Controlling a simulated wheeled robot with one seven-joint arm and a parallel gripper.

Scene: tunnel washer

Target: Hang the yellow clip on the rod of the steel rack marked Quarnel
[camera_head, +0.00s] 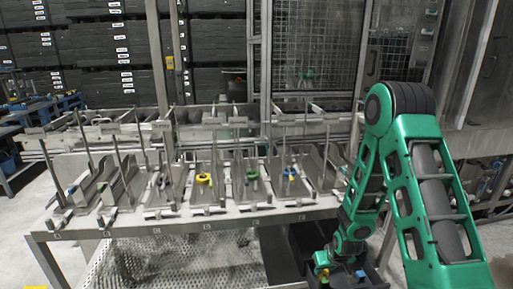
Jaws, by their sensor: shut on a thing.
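My gripper (323,267) is low at the front, right of centre, at the end of my green arm. It is shut on a small yellow piece, which looks like the yellow clip (325,273), over a dark bin (345,283). The fingers are too small to make out clearly. Several steel racks with rods stand in a row on a steel table (120,225), behind and left of my gripper. Their labels are too small to read, so I cannot tell which is marked Quarnel.
A yellow ring (203,179), a green ring (252,175) and a blue piece (290,172) are at racks on the table. Another blue piece (360,273) is at the dark bin. Upright rods and thin plates crowd the table. A metal mesh fence (315,45) stands behind.

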